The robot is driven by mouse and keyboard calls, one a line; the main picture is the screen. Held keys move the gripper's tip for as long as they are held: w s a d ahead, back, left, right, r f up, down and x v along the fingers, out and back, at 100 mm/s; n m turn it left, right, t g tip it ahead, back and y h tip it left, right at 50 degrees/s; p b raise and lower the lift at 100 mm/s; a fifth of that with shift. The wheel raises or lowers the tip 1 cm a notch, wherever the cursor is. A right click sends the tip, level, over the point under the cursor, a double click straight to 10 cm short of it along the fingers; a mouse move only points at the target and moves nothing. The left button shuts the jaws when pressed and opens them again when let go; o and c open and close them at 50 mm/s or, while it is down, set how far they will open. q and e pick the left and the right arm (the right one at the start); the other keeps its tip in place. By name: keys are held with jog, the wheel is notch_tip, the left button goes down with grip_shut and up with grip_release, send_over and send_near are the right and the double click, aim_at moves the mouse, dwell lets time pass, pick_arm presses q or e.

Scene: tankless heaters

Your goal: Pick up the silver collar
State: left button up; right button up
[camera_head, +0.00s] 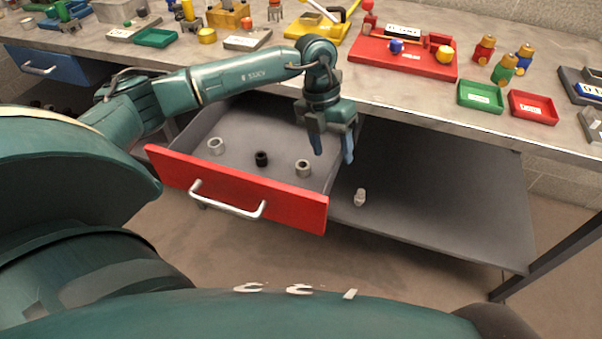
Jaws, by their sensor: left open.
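Three small ring-shaped collars lie in the open drawer (236,208) with the red front. One pale grey collar (216,146) is at the left and a black collar (261,158) is in the middle. Another light, silvery-grey collar (303,168) is at the right, near the drawer's right wall. The two light collars look much alike at this size. My left gripper (332,150) points down with its two blue fingers apart and empty. In the picture it is above and right of the right-hand collar, over the drawer's right side. My right gripper is not in view.
The workbench (560,145) runs behind the drawer, with red (534,107) and green (480,96) trays, small figures and several fixtures on it.

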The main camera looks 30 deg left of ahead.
pick_arm(q)
jog(key=w+a+r+n+y, duration=0.1)
jog(key=w+a+r+y, duration=0.15)
jog(key=a, duration=0.55)
send_over(303, 164)
jog(key=shift+t+y, duration=0.3)
jog(key=shift+y, duration=0.05)
notch_tip(303, 164, down, 7)
jog(key=shift+w+f, duration=0.15)
jog(key=shift+s+f, duration=0.2)
jog(key=shift+f, duration=2.65)
jog(key=shift+c, duration=0.6)
jog(key=c, duration=1)
